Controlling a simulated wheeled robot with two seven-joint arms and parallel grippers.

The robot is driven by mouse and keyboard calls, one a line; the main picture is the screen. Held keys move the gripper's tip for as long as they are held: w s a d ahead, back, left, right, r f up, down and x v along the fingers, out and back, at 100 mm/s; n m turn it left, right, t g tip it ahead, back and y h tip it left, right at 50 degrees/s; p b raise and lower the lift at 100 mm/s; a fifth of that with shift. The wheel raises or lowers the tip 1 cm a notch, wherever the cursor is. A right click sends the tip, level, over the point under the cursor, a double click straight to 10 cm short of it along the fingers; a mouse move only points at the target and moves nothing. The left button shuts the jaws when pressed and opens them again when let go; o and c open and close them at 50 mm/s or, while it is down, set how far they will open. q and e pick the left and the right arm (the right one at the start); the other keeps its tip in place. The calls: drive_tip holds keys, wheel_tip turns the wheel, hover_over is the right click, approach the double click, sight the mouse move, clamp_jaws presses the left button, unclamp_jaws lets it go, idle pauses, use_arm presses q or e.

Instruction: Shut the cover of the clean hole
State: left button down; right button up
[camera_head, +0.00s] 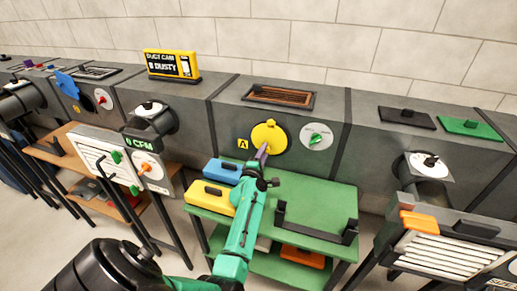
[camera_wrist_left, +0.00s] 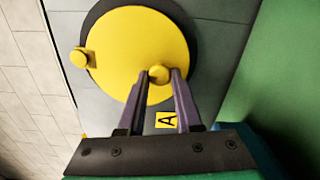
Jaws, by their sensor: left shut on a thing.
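A round yellow cover (camera_head: 267,136) with a black rim around it sits on the front of the grey duct, beside a yellow label marked A (camera_head: 243,143). My left gripper (camera_head: 263,151) is at the cover's lower edge. In the left wrist view the yellow cover (camera_wrist_left: 132,45) fills the upper middle, and my left gripper (camera_wrist_left: 164,76) is shut on its small round yellow knob (camera_wrist_left: 159,74). A second yellow stud (camera_wrist_left: 79,57) sits at the cover's edge. A dark crescent shows beyond the cover's right edge. My right gripper is not in view.
A white round plate with a green knob (camera_head: 316,137) is right of the yellow cover. A grated opening (camera_head: 281,96) is on the duct top. Below stands a green table (camera_head: 317,200) with blue (camera_head: 224,170) and yellow (camera_head: 210,196) boxes and a black holder (camera_head: 318,228).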

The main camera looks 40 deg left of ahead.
use_arm(q)
drive_tip(key=shift+w+d+n, duration=0.2)
drive_tip(key=shift+d+n, duration=0.3)
drive_tip(key=shift+n, duration=0.1)
drive_tip(key=c, duration=0.6)
unclamp_jaws()
drive_tip(key=shift+d, duration=0.1)
drive_tip(key=shift+s+p, duration=0.3)
drive_tip(key=shift+p, duration=0.05)
drive_tip(key=p+v, duration=0.2)
drive_tip(key=v, duration=1.2)
drive_tip(key=shift+p, duration=0.4)
drive_tip(key=shift+d, duration=0.1)
